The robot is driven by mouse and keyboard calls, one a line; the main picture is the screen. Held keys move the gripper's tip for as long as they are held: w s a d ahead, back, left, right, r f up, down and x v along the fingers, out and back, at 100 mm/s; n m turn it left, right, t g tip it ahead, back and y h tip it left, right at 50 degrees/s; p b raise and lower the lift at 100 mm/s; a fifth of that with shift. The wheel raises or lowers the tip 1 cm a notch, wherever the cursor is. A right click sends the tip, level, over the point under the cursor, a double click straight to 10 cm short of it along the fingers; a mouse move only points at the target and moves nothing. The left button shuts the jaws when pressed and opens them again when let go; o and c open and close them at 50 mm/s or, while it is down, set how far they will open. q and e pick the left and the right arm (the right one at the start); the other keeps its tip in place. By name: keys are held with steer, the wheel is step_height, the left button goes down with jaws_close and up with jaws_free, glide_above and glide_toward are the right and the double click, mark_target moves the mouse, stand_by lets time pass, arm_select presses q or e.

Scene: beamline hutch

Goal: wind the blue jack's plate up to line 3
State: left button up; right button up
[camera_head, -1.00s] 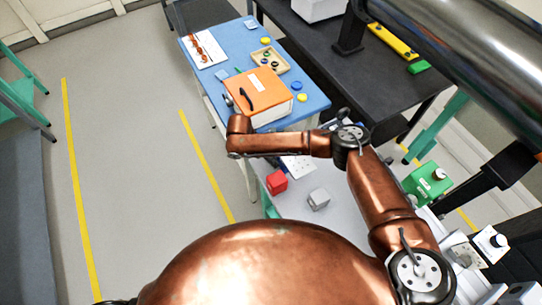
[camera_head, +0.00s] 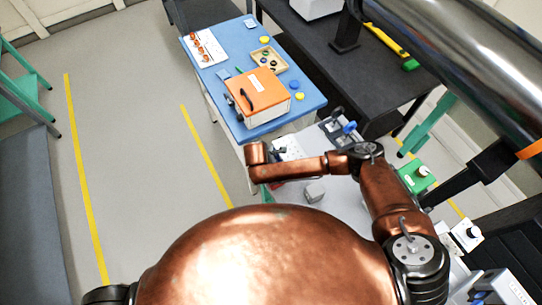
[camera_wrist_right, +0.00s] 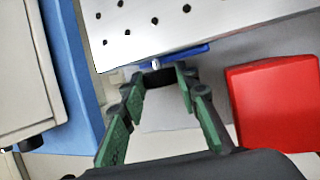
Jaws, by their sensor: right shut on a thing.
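The jack shows as a pale top plate with dark holes (camera_wrist_right: 195,20) and a strip of blue (camera_wrist_right: 185,54) under its edge in the right wrist view. In the head view its holed plate (camera_head: 289,147) is partly behind my copper right arm. My right gripper (camera_wrist_right: 160,82) has its green-padded fingers either side of a dark knob (camera_wrist_right: 158,77) below the plate's edge, shut on it. In the head view this gripper (camera_head: 276,155) is small and dark beside the plate. The jack's line marks cannot be made out. My left gripper is not in view.
A red block (camera_wrist_right: 275,105) stands close to the right of my right gripper. A grey block (camera_head: 314,191) is on the pale bench near my arm. An orange-topped box (camera_head: 257,92) sits on the blue table (camera_head: 312,95) beyond. A green box (camera_head: 415,178) stands at right.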

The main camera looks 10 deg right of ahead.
steer(key=o, duration=1.1)
steer(key=shift+o, duration=0.2)
steer(key=shift+r, duration=0.1)
step_height(320, 180, up, 10)
steer(key=shift+f, duration=0.1)
